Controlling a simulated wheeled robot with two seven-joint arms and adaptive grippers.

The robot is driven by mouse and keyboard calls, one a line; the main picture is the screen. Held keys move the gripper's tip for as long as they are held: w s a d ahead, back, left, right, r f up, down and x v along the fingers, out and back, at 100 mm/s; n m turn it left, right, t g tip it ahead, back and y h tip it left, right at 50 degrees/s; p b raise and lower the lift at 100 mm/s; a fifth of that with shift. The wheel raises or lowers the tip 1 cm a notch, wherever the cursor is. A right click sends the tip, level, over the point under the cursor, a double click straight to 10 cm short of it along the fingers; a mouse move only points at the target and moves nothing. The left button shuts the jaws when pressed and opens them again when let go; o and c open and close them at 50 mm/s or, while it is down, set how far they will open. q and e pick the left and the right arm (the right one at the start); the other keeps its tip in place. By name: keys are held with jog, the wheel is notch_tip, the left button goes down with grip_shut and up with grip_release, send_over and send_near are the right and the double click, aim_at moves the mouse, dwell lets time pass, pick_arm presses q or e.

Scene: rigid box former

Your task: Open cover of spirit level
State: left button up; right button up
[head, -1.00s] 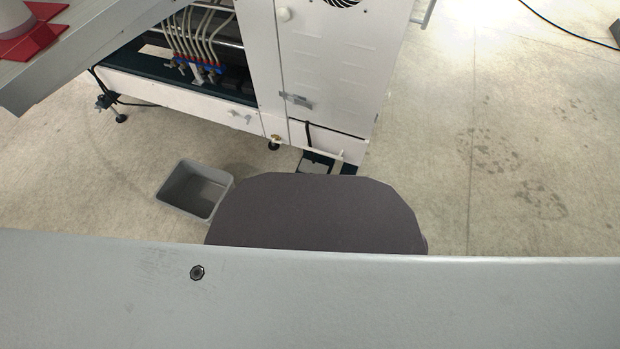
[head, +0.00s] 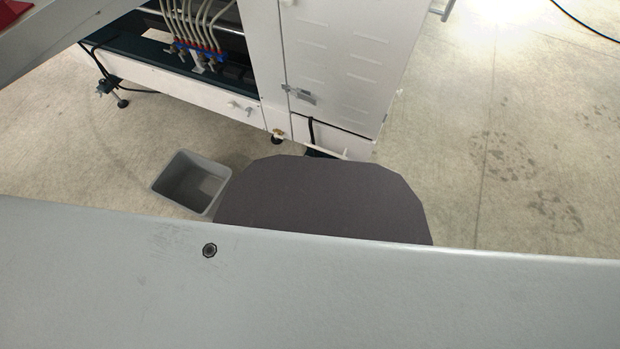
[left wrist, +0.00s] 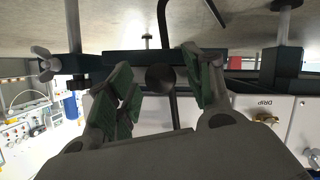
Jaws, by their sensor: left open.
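I cannot make out a spirit level or its cover in either view. In the left wrist view my left gripper (left wrist: 160,72) is open, with green pads on its two fingers. A dark round knob-like part (left wrist: 160,79) shows between the fingers, and a black cable runs past it. I cannot tell whether the fingers touch anything. The white machine (head: 340,70) stands at the top of the head view. Neither gripper shows in the head view.
In the head view a grey bin (head: 190,182) stands on the floor near the machine. The floor at right is clear. In the left wrist view a dark bracket with a wing nut (left wrist: 45,64) is at left, and a white panel with an upside-down "DRIP" label (left wrist: 272,103) is at right.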

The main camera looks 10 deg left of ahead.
pick_arm(q)
grip_shut()
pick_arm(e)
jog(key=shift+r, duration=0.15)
